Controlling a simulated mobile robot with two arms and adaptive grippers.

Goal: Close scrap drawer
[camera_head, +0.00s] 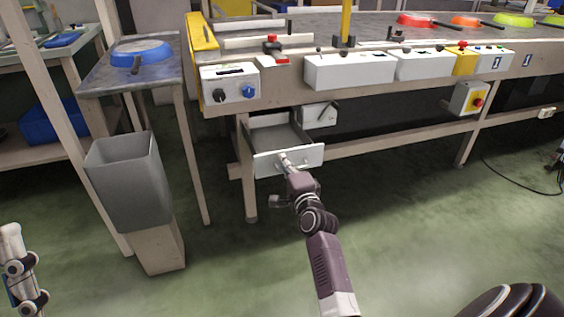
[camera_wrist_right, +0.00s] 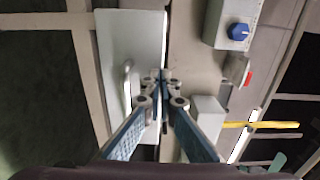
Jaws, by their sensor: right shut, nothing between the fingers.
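The scrap drawer (camera_head: 262,163) is a grey open-topped box under the conveyor bench, pulled partly out, with its inside showing in the head view. Its pale front panel fills the upper left of the right wrist view (camera_wrist_right: 120,45), with a bar handle (camera_wrist_right: 126,85) on it. My right gripper (camera_head: 283,158) is at the drawer front, beside the handle. In the right wrist view its fingertips (camera_wrist_right: 160,78) are together and empty, over the panel's edge; I cannot tell whether they touch it. My left arm shows at the lower left edge of the head view, its fingers out of view.
The conveyor bench (camera_head: 290,85) carries control boxes on its front. A grey bin (camera_head: 128,180) stands left of the drawer, near a side table (camera_head: 100,80) with a blue pan (camera_head: 140,55). Bench legs flank the drawer. The green floor in front is mostly clear.

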